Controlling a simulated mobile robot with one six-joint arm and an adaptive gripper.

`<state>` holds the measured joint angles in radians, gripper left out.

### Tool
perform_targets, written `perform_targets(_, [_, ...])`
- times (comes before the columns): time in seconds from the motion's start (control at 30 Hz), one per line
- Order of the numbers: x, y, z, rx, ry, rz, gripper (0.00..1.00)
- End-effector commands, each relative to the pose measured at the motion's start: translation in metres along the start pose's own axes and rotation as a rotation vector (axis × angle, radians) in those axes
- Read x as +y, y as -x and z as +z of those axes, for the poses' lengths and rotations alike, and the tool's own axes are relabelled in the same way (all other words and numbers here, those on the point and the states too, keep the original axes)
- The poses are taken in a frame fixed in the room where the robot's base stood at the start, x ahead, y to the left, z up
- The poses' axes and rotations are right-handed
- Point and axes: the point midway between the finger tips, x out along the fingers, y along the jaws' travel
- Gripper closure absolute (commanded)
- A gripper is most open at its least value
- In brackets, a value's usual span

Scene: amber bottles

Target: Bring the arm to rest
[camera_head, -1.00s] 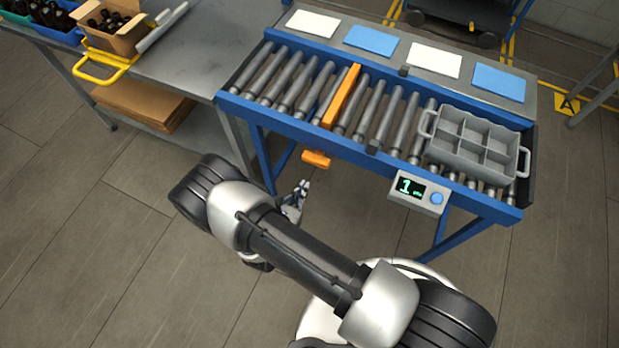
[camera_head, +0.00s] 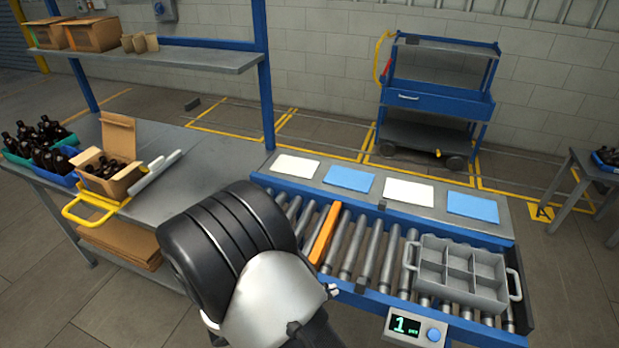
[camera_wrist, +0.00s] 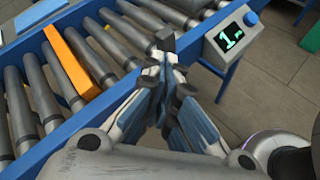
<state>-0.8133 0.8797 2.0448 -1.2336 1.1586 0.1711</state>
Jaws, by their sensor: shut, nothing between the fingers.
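My gripper (camera_wrist: 168,75) shows in the wrist view with its fingers together and nothing between them. It points toward the front blue rail of the roller conveyor (camera_wrist: 45,62), with the orange bar (camera_wrist: 70,62) to its left and the display box (camera_wrist: 235,38) to its upper right. In the head view my raised arm covers the left front part of the conveyor, and most of the gripper is hidden behind it.
A grey divided tray (camera_head: 460,272) stands empty on the conveyor's right end. The workbench (camera_head: 190,195) at left holds an open carton (camera_head: 118,180) of dark bottles and bins of amber bottles (camera_head: 45,150). A blue cart (camera_head: 435,100) stands behind.

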Motion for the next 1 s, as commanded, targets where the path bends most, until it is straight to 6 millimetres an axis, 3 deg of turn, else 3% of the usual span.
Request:
perform_targets(0.03, [0.002,0.0,0.028,0.011,-0.088,-0.065,1.0])
perform_targets(0.1, [-0.002,0.001,0.061,0.026,-0.197,-0.157,1.0])
perform_targets(0.4, [-0.043,0.019,0.176,0.137,-0.682,-0.506,1.0])
perform_targets(0.7, [-0.09,0.06,0.244,0.316,-1.189,-0.753,1.0])
perform_targets(1.0, [-0.113,0.106,0.275,0.537,-1.643,-0.851,1.0])
